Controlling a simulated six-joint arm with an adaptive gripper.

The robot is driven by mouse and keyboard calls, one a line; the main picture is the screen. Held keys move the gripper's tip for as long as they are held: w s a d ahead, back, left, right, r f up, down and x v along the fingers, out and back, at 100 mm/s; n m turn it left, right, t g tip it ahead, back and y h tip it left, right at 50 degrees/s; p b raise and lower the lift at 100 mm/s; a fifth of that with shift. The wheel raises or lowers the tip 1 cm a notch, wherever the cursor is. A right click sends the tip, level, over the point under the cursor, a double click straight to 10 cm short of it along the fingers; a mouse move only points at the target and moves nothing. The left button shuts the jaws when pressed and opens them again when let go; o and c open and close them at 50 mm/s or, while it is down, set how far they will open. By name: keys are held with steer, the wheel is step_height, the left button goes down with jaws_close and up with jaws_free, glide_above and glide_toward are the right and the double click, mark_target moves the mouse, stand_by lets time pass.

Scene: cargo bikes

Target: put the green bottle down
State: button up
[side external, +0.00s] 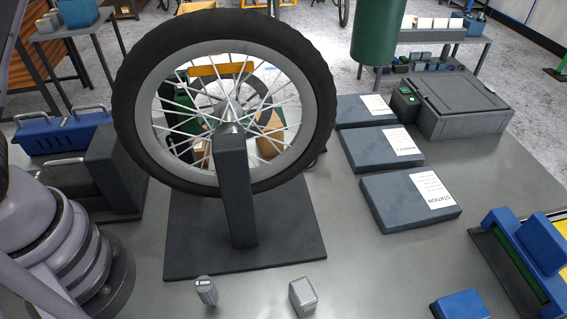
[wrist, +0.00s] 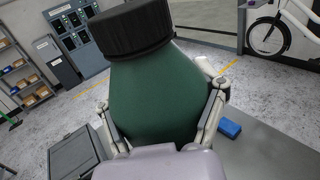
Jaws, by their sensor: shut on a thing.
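The green bottle (wrist: 158,92), with a ribbed black cap, fills the middle of the wrist view. My gripper (wrist: 164,108) is shut on it, with one grey finger on each side of its body. In the side external view, the smooth lower part of the green bottle (side external: 378,32) shows at the top, cut off by the frame edge. It looks upright and above the table, though its exact height is hard to judge. My gripper is not visible in the side external view.
Dark flat station plates (side external: 411,201) lie on the grey table (side external: 370,275), left of a lidded grey case (side external: 464,108). A wheel (side external: 150,165) on a stand blocks the view behind it. Small metal pieces (side external: 303,296) lie in front.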

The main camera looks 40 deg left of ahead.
steer(key=s+d+f+m+g, duration=0.2)
steer(key=s+d+g, duration=0.2)
steer(key=s+d, duration=0.7)
steer(key=s+f, duration=0.2)
steer(key=f, duration=1.4)
steer(key=s+d+f+m+g, duration=0.1)
steer(key=s+f, duration=0.1)
steer(key=f, duration=1.5)
steer(key=shift+s+d+m+g, duration=0.15)
steer(key=shift+s+m+g, duration=0.15)
steer(key=shift+s, duration=0.05)
steer(key=shift+f, duration=0.6)
steer(key=o, duration=1.3)
steer(key=shift+f, duration=0.1)
